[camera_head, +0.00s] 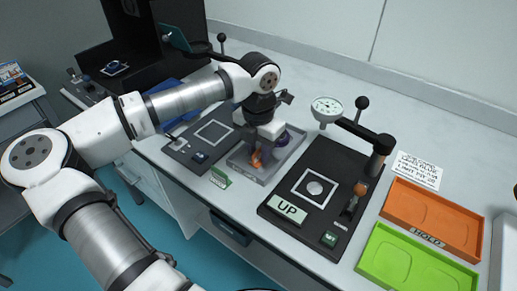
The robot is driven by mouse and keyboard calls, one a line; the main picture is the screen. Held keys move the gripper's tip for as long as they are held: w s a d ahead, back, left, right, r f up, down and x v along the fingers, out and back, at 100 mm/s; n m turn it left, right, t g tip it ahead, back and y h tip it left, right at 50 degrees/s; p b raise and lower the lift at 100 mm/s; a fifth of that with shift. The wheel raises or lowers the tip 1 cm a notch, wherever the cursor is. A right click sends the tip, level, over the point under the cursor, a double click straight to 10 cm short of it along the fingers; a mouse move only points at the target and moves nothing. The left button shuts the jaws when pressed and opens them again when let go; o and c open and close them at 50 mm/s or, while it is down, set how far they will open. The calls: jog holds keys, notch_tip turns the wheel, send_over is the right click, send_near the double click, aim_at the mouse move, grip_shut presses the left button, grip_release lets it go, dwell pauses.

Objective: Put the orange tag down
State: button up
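The orange tag (257,158) is a small orange piece at the lower end of my gripper (259,151), low over the grey tray (241,164). My gripper points down and looks shut on the tag. The fingers are small and partly hidden by the gripper's own body. I cannot tell whether the tag touches the tray floor. A dark purple round thing (284,139) is in the tray, just right of my gripper.
Right of the tray is a black gauge stand (283,226) with an "UP" sign (288,210) and raised dial (327,108). Farther right are an orange "HOLD" tray (440,222) and a green tray (405,262), both empty. A black pad (190,153) lies left.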

notch_tip(320, 180, up, 12)
jog(key=shift+r, duration=0.2)
dwell(0.5)
